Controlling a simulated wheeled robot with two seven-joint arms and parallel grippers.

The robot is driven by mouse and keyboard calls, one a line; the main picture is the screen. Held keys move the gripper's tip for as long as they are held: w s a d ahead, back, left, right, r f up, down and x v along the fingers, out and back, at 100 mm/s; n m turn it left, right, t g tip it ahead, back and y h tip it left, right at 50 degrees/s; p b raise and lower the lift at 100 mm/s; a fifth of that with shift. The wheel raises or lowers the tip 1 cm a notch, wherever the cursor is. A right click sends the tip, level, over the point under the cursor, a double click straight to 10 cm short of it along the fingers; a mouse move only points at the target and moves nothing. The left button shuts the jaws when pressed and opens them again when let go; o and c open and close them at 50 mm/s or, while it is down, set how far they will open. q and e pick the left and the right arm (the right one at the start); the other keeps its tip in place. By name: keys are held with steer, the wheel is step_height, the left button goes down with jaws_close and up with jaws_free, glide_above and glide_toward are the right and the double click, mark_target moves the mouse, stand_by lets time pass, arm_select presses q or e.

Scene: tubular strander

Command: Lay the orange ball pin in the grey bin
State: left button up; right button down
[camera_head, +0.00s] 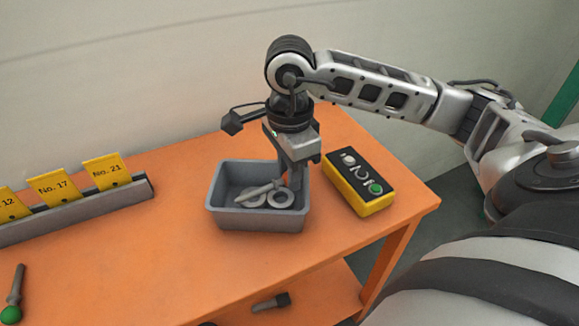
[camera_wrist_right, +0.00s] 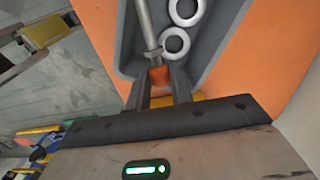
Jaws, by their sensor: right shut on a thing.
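The grey bin (camera_head: 223,217) stands on the orange table, and its inside and rim also show in the wrist view (camera_wrist_right: 219,62). My right gripper (camera_head: 292,183) points down at the bin's right side, its fingertips inside the rim. It is shut on the orange ball pin, whose orange ball (camera_wrist_right: 158,76) sits between the fingers in the wrist view. The pin's grey shank (camera_head: 258,192) reaches left over the bin's floor, close to two grey rings (camera_head: 282,198). I cannot tell whether the shank rests on them. My left gripper is not in view.
A yellow control box (camera_head: 374,205) with a green button stands right of the bin. A rack (camera_head: 100,207) with yellow numbered cards runs along the left back. A green-ball pin (camera_head: 14,296) lies at the front left. The table's front middle is clear.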

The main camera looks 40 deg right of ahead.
steer(key=shift+f, duration=0.35)
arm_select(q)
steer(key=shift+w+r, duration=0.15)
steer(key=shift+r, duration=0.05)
arm_select(e)
steer(key=c, duration=1.2)
jaws_free()
steer(key=shift+c, duration=0.2)
steer(key=shift+r, duration=0.15)
steer(key=shift+r, duration=0.3)
step_height(320, 180, up, 8)
steer(key=shift+f+p, duration=0.1)
steer(key=shift+p, duration=0.4)
arm_select(q)
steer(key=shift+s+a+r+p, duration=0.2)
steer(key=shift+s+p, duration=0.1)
steer(key=shift+p, duration=0.45)
arm_select(e)
step_height(320, 180, up, 5)
steer(key=shift+f, duration=0.2)
